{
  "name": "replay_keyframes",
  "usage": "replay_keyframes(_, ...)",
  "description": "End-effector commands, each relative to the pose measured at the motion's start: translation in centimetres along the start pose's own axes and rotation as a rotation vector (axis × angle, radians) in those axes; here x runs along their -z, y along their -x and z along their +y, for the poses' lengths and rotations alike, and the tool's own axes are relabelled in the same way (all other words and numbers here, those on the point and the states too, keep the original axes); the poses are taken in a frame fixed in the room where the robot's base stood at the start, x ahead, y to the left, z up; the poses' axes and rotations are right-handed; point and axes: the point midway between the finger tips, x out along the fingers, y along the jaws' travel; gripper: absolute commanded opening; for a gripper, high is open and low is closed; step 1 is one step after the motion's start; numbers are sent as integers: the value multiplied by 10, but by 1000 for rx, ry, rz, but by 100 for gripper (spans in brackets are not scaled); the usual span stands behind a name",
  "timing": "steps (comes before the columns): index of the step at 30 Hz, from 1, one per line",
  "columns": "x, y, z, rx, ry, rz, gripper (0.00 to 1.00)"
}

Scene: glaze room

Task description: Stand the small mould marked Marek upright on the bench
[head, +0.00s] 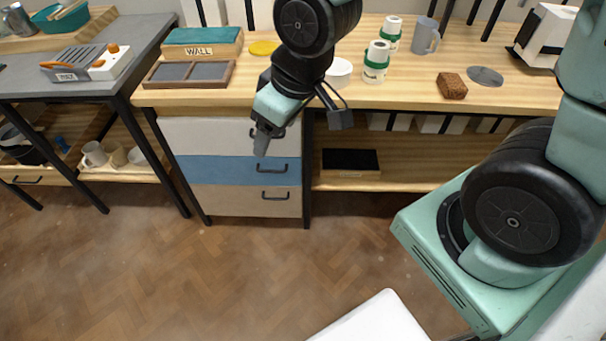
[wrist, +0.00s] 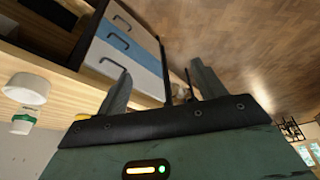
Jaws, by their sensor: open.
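I cannot make out any mould with the name Marek in either view. Two white pots with green bands, the nearer one (head: 376,62) and the farther one (head: 391,35), stand upright on the wooden bench (head: 430,92); their lettering is too small to read. My gripper (head: 262,145) is in front of the bench's edge, pointing down before the drawers. In the wrist view my gripper (wrist: 160,90) has its two fingers wide apart, with nothing between them.
A white bowl (head: 338,72), a brown sponge block (head: 452,86) and a grey jug (head: 426,36) are on the bench. A block marked WALL (head: 200,50) stands at the left. Drawers (head: 230,170) are below the bench. The floor (head: 230,275) in front is clear.

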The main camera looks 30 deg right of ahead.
Motion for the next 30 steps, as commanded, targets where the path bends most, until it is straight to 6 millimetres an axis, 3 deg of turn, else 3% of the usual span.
replay_keyframes(1,-16,14,-28,18,41,-60,69)
replay_keyframes(3,-39,31,-54,37,75,-145,69)
replay_keyframes(6,-65,49,-78,54,112,-235,69)
replay_keyframes(9,-81,59,-89,61,131,-286,69)
replay_keyframes(20,-86,64,-92,63,136,-306,69)
replay_keyframes(27,-74,98,-92,63,137,-306,69)
replay_keyframes(30,-72,102,-92,63,138,-305,69)
